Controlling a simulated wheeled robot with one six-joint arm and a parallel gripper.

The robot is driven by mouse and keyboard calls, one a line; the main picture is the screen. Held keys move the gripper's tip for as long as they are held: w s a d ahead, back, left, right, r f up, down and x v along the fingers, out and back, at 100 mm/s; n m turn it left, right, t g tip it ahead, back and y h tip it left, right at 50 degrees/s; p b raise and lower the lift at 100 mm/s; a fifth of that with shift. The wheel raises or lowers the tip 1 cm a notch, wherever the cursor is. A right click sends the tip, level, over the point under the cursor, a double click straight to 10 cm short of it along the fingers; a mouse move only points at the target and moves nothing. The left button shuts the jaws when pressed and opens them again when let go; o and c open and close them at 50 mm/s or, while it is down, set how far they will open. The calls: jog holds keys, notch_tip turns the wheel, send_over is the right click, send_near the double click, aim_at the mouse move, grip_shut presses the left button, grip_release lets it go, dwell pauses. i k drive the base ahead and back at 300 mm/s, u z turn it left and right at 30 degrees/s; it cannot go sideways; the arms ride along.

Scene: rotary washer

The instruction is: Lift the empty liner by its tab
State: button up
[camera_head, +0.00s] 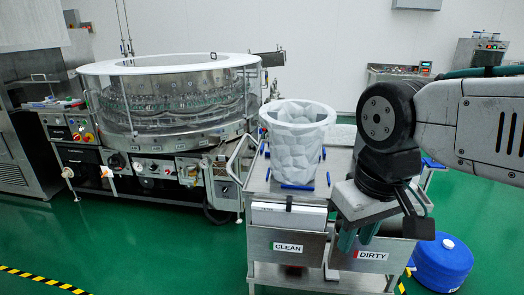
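A white, faceted, tub-shaped liner (297,150) stands upright on top of the steel cart, with its open rim facing up. I see no contents through the rim, but its bottom is hidden. I cannot make out a separate tab on it. My gripper (357,240) points down to the right of the liner and nearer the camera, apart from it. Its two teal fingers are spread with a gap between them, and I see nothing held. The fingers hang over the bin marked DIRTY (345,262).
The cart (262,180) carries blue corner pieces around the liner, and a bin marked CLEAN (262,243) on its front. A large round washer (178,137) stands behind left. A blue drum (441,262) is on the floor at right. Green floor is clear at front left.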

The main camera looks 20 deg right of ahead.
aim_at(295, 146)
jog(key=u, duration=1)
jog(key=i, duration=1.05)
jog(key=z, duration=1.85)
